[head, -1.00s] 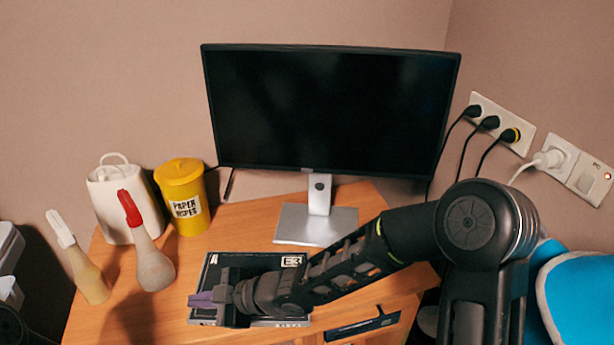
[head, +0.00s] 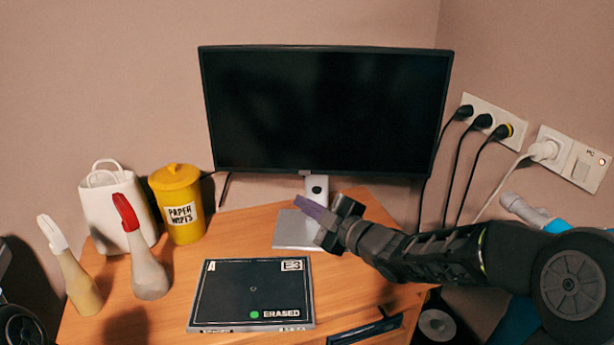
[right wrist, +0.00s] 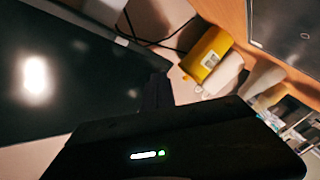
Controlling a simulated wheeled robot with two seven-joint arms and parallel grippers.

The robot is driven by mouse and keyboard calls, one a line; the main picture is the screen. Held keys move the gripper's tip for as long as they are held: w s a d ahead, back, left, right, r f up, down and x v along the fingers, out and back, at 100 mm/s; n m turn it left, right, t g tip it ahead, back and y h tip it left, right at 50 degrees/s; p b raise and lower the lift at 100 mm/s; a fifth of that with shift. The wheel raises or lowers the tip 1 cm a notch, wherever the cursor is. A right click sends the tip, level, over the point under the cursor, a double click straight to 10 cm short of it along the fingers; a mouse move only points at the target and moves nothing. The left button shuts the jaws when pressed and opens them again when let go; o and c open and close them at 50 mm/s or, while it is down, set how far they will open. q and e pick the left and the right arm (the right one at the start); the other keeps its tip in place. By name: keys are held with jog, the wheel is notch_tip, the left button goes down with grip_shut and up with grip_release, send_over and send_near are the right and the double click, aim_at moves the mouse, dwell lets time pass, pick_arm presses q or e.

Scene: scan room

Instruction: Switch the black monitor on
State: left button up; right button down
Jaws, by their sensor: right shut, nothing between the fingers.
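The black monitor (head: 325,110) stands at the back of the wooden desk on a silver stand (head: 296,230). Its screen is dark. My right gripper (head: 312,208) is shut and empty, with its purplish fingertips in front of the stand, a little below the monitor's lower edge. It looks apart from the monitor, though the gap is hard to judge. In the right wrist view the dark screen (right wrist: 60,75) fills the left side, with a bright reflection on it. No power button can be made out. My left gripper is not in view.
A flat black box marked "ERASED" (head: 253,290) lies on the desk front. A yellow paper-wipes tub (head: 178,205), a white bag-like container (head: 115,210) and two spray bottles (head: 148,262) stand at left. Wall sockets (head: 492,125) with cables are at right.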

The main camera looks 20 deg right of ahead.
aim_at(305, 173)
jog(key=w+d+p, duration=0.2)
jog(key=w, duration=0.6)
jog(key=shift+w+d+p, duration=0.15)
jog(key=shift+d+p, duration=0.15)
jog(key=shift+d, duration=0.05)
jog(key=shift+w, duration=0.1)
dwell(2.0)
jog(key=shift+w+d, duration=0.15)
jog(key=shift+w, duration=0.15)
jog(key=shift+w+d, duration=0.1)
jog(key=shift+w, duration=0.3)
dwell(0.6)
dwell(0.4)
jog(key=shift+s+a+b, duration=0.25)
jog(key=shift+s+b, duration=0.3)
jog(key=shift+s, duration=0.25)
